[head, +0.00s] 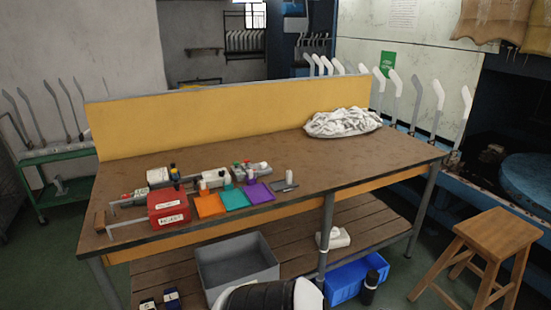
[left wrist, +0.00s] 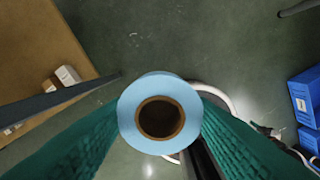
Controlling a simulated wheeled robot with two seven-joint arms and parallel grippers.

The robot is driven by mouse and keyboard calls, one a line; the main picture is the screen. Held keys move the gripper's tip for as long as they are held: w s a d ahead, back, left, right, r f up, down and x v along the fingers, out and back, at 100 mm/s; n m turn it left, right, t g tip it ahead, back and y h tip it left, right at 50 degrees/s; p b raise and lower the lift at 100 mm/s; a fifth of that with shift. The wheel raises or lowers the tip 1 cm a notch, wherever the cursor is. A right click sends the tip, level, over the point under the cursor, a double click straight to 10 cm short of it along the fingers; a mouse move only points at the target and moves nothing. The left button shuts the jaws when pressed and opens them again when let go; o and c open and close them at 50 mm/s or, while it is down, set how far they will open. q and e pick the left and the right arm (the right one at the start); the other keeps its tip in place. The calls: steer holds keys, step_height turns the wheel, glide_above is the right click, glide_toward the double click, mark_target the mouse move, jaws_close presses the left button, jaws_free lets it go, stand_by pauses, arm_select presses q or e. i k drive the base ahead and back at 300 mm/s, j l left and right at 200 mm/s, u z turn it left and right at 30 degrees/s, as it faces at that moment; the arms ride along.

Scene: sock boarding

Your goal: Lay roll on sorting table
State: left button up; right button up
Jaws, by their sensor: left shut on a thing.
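A light blue roll (left wrist: 160,86) with a brown cardboard core fills the middle of the left wrist view, its open end facing the camera. My left gripper (left wrist: 160,118) is shut on it, with a green textured finger at either side. Green floor shows behind the roll. The sorting table (head: 345,168) stands across the head view, with a worn brown top and a yellow back panel (head: 230,122). No roll shows in the head view, and neither gripper is seen there. My right gripper is in neither view.
On the tabletop's left are a red box (head: 168,207), bottles and orange, green and purple cards (head: 258,192). A white cloth heap (head: 343,122) lies at the back right. The right front of the top is clear. A wooden stool (head: 497,235) stands at right.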

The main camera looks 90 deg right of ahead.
mark_target(319, 171)
steer(key=l+z, duration=0.1)
steer(key=z, duration=0.85)
steer(key=l+z, duration=0.1)
steer(key=z, duration=0.4)
steer(key=i+z, duration=0.1)
steer(key=z, duration=0.85)
steer(key=i+z, duration=0.25)
steer(key=z, duration=0.2)
steer(key=i+z, duration=0.2)
steer(key=z, duration=0.3)
steer(key=i+j+z, duration=0.1)
steer(key=i+z, duration=0.15)
steer(key=z, duration=0.2)
